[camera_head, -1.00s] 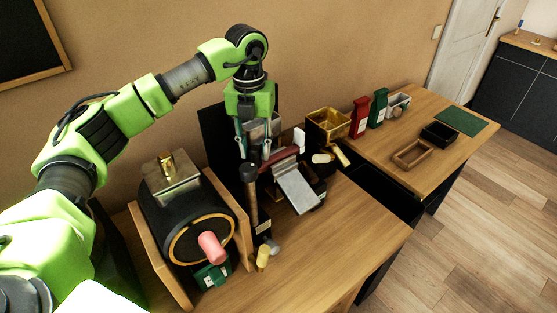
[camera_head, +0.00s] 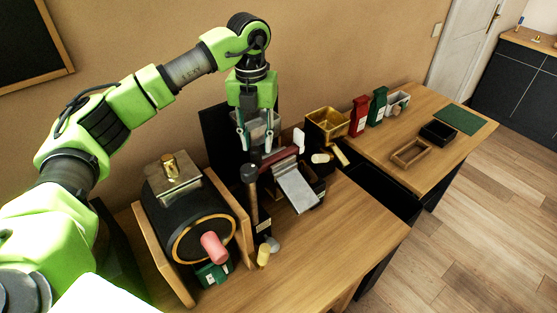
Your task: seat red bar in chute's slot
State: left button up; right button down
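The red bar (camera_head: 280,156) is dark red and lies crosswise at the upper end of the grey metal chute (camera_head: 297,188). Whether it is fully down in the chute's slot cannot be told at this size. My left gripper (camera_head: 257,146) points down just above and to the left of the bar. Its two fingers are apart with nothing seen between them, and they overlap the grey hopper behind in the picture. My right gripper is not in view.
A black drum with a pink handle (camera_head: 214,247) stands left of the chute. A dark hammer-like lever (camera_head: 251,192) stands between them. A brass bin (camera_head: 327,126) and red and green packets (camera_head: 360,115) are farther right. The front right tabletop (camera_head: 345,232) is clear.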

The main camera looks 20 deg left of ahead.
pick_arm(q)
jog(key=shift+d+r+p, duration=0.15)
jog(key=shift+r+p, duration=0.3)
jog(key=shift+r, duration=0.25)
jog(key=shift+r, duration=0.1)
jog(key=o, duration=0.6)
notch_tip(320, 180, up, 12)
jog(key=shift+f, duration=0.1)
dwell(0.3)
dwell(0.4)
